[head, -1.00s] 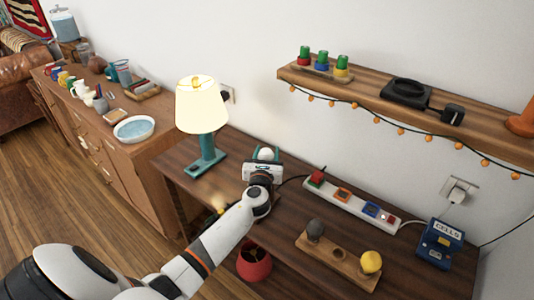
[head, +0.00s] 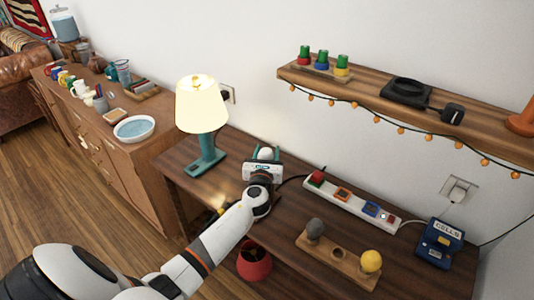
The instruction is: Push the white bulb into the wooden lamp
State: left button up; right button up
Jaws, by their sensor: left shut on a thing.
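The white bulb (head: 265,153) is between the teal fingertips of my left gripper (head: 265,155), which is shut on it above the dark wooden desk. The gripper's body and wrist cover what lies directly below the bulb. I cannot make out the wooden lamp; a dark cable runs from behind my gripper toward the power strip. Whether the bulb touches a socket cannot be told. My right gripper is not in view.
A lit teal lamp (head: 207,158) stands left of my gripper. To the right are a power strip (head: 350,205) and a wooden bulb holder (head: 338,262) with a grey bulb (head: 314,229) and a yellow bulb (head: 371,261). A red shade (head: 254,263) is below my arm. A shelf (head: 400,108) hangs above.

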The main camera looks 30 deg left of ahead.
pick_arm(q)
jog(key=o, duration=1.1)
jog(key=shift+f, duration=0.15)
jog(key=shift+c, duration=0.2)
jog(key=shift+s, duration=0.1)
jog(key=v, duration=1.2)
jog(key=shift+b, duration=0.4)
